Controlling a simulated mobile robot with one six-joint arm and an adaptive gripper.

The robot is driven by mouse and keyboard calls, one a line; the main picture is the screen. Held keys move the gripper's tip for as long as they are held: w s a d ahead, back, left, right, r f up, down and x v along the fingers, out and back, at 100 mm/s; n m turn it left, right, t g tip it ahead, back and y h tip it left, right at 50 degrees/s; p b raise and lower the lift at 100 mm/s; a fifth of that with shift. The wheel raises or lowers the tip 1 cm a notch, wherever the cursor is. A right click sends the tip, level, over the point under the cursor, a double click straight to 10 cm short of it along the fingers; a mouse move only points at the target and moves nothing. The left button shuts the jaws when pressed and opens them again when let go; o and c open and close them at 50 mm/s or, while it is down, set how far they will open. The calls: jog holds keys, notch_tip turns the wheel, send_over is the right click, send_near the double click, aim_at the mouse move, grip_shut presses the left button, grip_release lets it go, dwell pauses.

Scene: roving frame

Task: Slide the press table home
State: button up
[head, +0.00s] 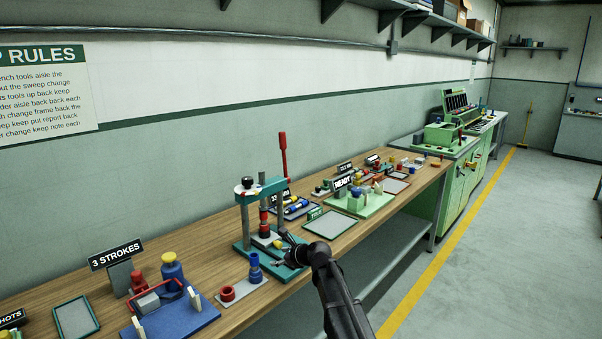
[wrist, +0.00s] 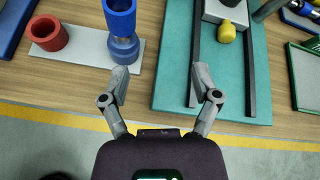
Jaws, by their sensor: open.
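The teal press (head: 243,222) stands on the wooden bench, with a red-tipped lever (head: 283,150) upright behind it. Its teal base (wrist: 178,82) shows in the wrist view with two dark parallel rails (wrist: 195,50). A grey press table (wrist: 226,12) sits between the rails at the top of the picture, with a yellow knob (wrist: 226,33) on its near side. My gripper (wrist: 161,74) is open and empty. Its right fingertip is over the left rail, and its left fingertip is near the blue cylinder. The knob lies ahead and to the right of the jaws, apart from them.
A grey plate (wrist: 88,55) left of the press carries a red ring (wrist: 48,34) and a stacked blue cylinder (wrist: 122,45). A blue fixture (head: 205,318) stands farther left. A grey tray (head: 330,226) and green READY board (head: 375,205) lie right. The floor aisle is clear.

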jog(key=s+d+f+n+g+h+b, duration=0.3)
jog(key=s+d+f+n, duration=0.4)
jog(key=s, duration=0.4)
jog(key=s+d+f+n+g+h+b, duration=0.25)
jog(key=s+d+f+n, duration=0.25)
jog(key=s+d+n, duration=0.5)
jog(key=s+d+f+n+g+h+b, duration=0.35)
jog(key=s+d+f+n, duration=0.3)
jog(key=s, duration=0.65)
notch_tip(320, 180, up, 12)
jog(key=t+p, duration=0.1)
jog(key=p, duration=1.1)
jog(key=shift+w+d+p, duration=0.3)
jog(key=shift+d+p, duration=0.05)
jog(key=shift+d, duration=0.05)
